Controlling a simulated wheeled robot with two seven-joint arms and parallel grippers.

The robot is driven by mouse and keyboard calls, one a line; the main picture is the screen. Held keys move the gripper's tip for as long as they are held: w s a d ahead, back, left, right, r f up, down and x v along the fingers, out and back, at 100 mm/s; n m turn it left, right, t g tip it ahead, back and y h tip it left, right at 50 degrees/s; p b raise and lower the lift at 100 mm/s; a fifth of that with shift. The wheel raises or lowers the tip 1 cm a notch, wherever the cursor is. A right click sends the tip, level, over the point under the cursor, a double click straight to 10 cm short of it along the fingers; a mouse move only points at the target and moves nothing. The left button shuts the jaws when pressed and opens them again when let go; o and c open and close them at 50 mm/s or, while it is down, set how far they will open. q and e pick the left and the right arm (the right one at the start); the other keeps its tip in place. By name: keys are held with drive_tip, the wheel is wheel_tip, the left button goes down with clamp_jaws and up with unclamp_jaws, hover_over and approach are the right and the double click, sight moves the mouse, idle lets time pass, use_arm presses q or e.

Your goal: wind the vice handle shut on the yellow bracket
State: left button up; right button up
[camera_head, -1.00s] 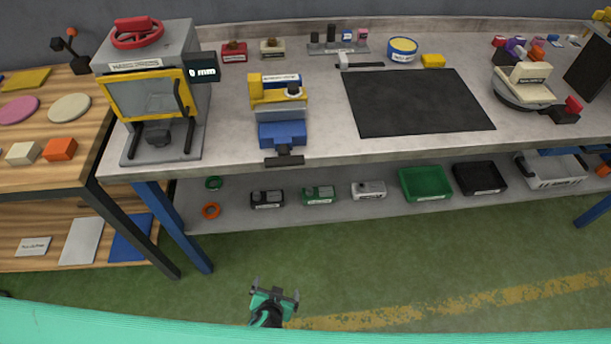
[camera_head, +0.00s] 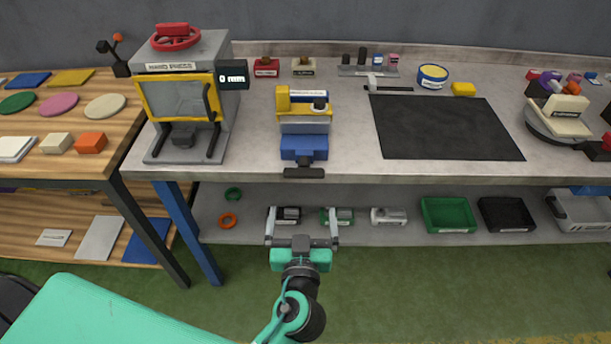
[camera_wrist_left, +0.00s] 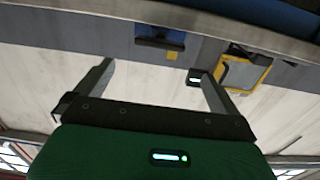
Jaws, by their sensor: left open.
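The blue vice (camera_head: 304,148) stands at the front edge of the bench, with its dark handle bar (camera_head: 304,173) at the front, overhanging the edge. The yellow bracket (camera_head: 283,98) sits at the top of the vice, next to a grey and white part; the exact jaw gap cannot be told. My left gripper (camera_head: 302,213) is open and empty, below and in front of the handle, apart from it. Its two fingers also show spread in the left wrist view (camera_wrist_left: 156,68), with nothing between them. My right gripper is not in view.
A hand press (camera_head: 183,60) with a yellow-framed guard stands left of the vice, its display reading 0 mm. A dark mat (camera_head: 445,128) lies to the right. A lower shelf (camera_head: 375,230) holds bins and small parts behind my left gripper.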

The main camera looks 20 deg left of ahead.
sight(304, 177)
use_arm(q)
drive_tip(key=p+x, duration=0.3)
drive_tip(key=x, duration=0.7)
drive_tip(key=shift+w, duration=0.1)
drive_tip(key=shift+w+a+f+p, duration=0.15)
drive_tip(key=shift+w+p, duration=0.15)
drive_tip(key=shift+w, duration=0.25)
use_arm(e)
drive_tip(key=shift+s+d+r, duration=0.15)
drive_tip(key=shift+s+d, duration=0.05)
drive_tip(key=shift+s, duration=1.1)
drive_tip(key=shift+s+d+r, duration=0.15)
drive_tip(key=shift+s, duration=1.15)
use_arm(q)
drive_tip(key=c, duration=0.8)
